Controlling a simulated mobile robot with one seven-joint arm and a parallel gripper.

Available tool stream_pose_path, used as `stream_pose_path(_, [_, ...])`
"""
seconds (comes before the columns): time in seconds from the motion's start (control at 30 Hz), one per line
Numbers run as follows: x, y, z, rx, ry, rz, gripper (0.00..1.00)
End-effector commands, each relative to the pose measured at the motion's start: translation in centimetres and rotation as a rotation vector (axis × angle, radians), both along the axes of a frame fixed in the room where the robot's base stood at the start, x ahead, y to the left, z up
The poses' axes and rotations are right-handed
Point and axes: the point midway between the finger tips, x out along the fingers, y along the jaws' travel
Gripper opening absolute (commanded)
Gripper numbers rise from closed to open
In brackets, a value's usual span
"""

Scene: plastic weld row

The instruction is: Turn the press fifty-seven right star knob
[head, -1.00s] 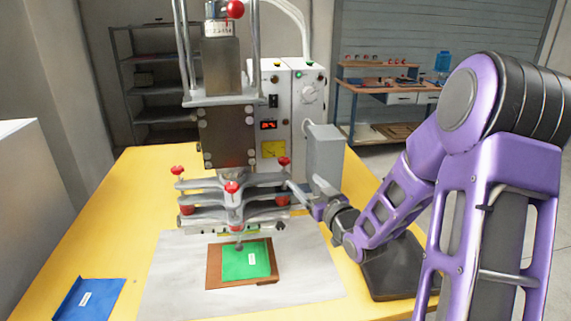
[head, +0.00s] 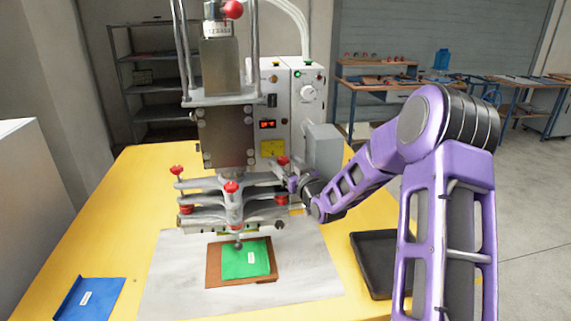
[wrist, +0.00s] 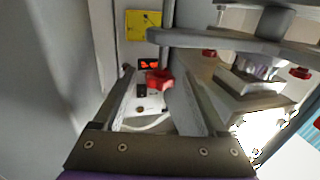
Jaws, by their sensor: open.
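The press (head: 228,140) stands on the yellow table. Its right star knob (head: 283,160) is red and sits on top of the right end of the press's grey plates. My gripper (head: 284,176) is at that right side, close to the knob, and partly hidden among the plates. In the wrist view my gripper (wrist: 155,77) is open, and a red star knob (wrist: 160,82) shows between its fingertips, beside a metal post. I cannot tell whether the fingers touch it. The front star knob (head: 231,187) and left star knob (head: 177,170) stand apart from my gripper.
A grey box (head: 323,150) stands close behind my wrist. The control cabinet (head: 306,100) is behind the press. A green piece (head: 245,260) lies on a brown board below. A black tray (head: 372,265) and blue folder (head: 90,298) flank the metal sheet (head: 175,270).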

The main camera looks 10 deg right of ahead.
Motion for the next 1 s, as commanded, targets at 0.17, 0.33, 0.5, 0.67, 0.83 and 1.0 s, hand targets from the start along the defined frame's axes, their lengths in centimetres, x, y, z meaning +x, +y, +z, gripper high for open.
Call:
stream_pose_path(0.17, [-0.02,-0.03,0.02,0.000,0.000,0.000,0.45])
stream_pose_path(0.33, [-0.02,-0.03,0.02,0.000,-0.001,0.000,0.15])
stream_pose_path(0.5, [-0.03,-0.03,0.02,-0.001,-0.001,0.000,0.00])
stream_pose_path(0.67, [-0.04,0.05,-0.06,-0.002,-0.001,-0.008,0.00])
stream_pose_path(0.83, [-0.07,0.19,-0.28,-0.001,-0.002,-0.052,0.00])
stream_pose_path(1.0, [-0.13,0.50,-0.49,-0.001,-0.005,-0.141,0.00])
